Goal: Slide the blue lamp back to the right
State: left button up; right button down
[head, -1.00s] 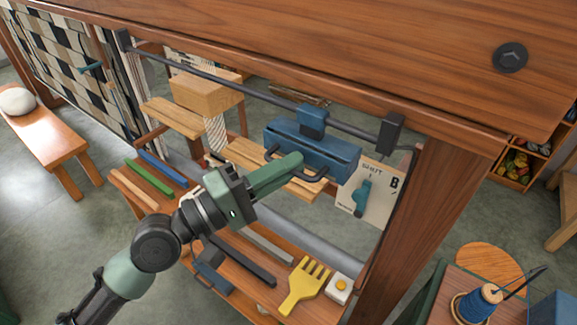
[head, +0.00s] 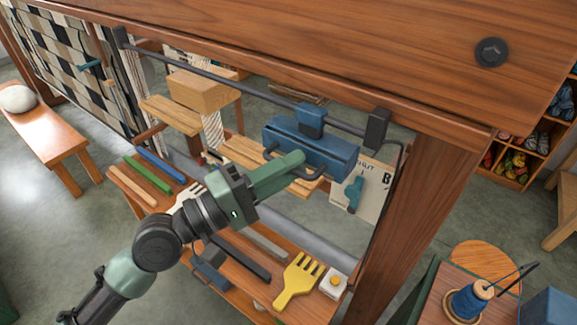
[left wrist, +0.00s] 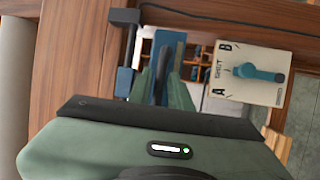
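The blue lamp (head: 330,154) is a long box hung by a block from a dark rail (head: 225,80) under the loom's top beam. A dark bar handle (head: 313,176) runs along its front. My left gripper (head: 299,159) has its green fingers at this handle and looks shut on it. In the left wrist view the fingers (left wrist: 164,85) are close together in front of the blue lamp (left wrist: 170,46); their tips are partly hidden. The lamp's right end is a short gap from the dark rail bracket (head: 377,130). My right gripper is not in view.
A thick wooden post (head: 415,225) stands right of the lamp. A card (head: 372,195) with a teal lever hangs below the lamp's right end. Beneath, a shelf holds a yellow comb (head: 299,279) and a white block (head: 333,284). A wooden box (head: 203,92) is left.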

pick_arm(q)
jog(key=b+v, duration=0.5)
jog(key=v, duration=0.2)
jog(key=shift+s+a, duration=0.2)
jog(key=shift+a, duration=0.1)
jog(key=shift+f, duration=0.1)
